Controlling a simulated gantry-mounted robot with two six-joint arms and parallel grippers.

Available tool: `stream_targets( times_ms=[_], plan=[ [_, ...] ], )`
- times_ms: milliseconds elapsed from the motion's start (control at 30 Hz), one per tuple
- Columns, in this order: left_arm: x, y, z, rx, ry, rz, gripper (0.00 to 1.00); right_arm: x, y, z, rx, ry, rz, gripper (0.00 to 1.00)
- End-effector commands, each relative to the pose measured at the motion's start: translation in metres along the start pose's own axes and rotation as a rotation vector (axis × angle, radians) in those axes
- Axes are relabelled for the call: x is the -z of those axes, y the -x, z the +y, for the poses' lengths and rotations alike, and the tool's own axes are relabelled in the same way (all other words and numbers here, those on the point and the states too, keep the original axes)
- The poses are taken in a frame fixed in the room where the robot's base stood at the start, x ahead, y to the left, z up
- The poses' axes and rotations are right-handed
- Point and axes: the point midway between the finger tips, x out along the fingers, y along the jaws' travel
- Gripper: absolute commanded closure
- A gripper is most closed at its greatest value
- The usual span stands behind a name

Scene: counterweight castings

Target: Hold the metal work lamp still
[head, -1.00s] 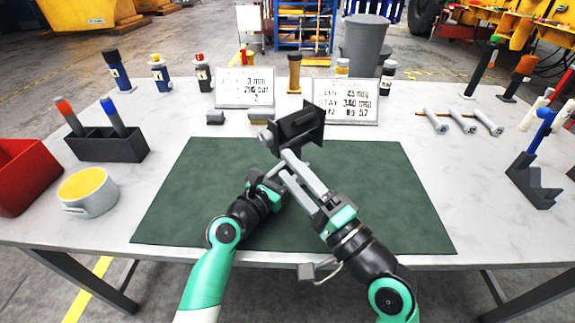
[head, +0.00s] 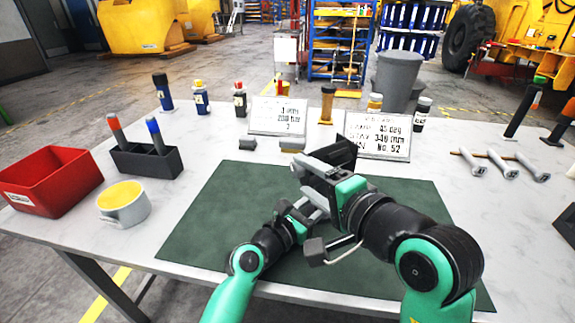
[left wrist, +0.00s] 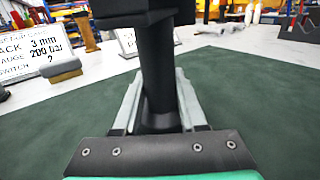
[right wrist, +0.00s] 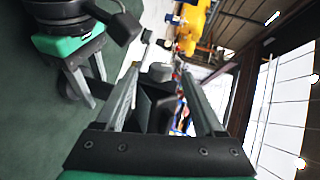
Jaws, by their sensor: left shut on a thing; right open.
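The metal work lamp (head: 343,152) is a dark, boxy lamp held above the green mat. My left gripper (head: 306,208) is low beside it. In the left wrist view its fingers are shut on the lamp's dark upright post (left wrist: 158,85), with the lamp's wider black part above them. My right gripper (head: 318,190) is close to the lamp and covers part of it. In the right wrist view its fingers (right wrist: 163,100) are open and apart, with a dark part of the lamp and a grey knob (right wrist: 160,72) showing between them. Whether they touch the lamp cannot be told.
The green mat (head: 215,215) is otherwise clear. Two lettered signs (head: 278,116) (head: 378,136) stand behind the lamp. A red bin (head: 50,182), a yellow-topped round pot (head: 124,204) and a black holder (head: 146,161) are on the left.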

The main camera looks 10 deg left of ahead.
Motion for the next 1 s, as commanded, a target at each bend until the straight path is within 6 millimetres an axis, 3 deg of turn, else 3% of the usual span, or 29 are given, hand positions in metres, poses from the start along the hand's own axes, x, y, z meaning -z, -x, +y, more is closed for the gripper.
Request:
stream_targets(
  times_ms=[200, 400, 800, 833, 1000],
  plan=[
    [-0.003, 0.000, 0.000, -0.001, -0.001, -0.004, 1.00, -0.001, -0.044, -0.001, -0.002, 0.000, -0.003, 0.30],
    [-0.003, 0.000, 0.000, -0.001, -0.001, -0.004, 1.00, 0.000, -0.068, -0.001, 0.001, 0.000, -0.001, 0.30],
    [-0.003, 0.000, 0.000, -0.001, -0.001, -0.004, 1.00, -0.001, -0.076, 0.000, 0.001, 0.002, 0.000, 0.30],
    [-0.003, 0.000, 0.000, -0.001, -0.001, -0.004, 1.00, -0.001, -0.076, 0.000, 0.001, 0.002, 0.000, 0.32],
    [-0.003, 0.000, 0.000, -0.001, -0.001, -0.004, 1.00, -0.001, -0.076, 0.000, 0.001, 0.001, -0.001, 0.62]
  ],
)
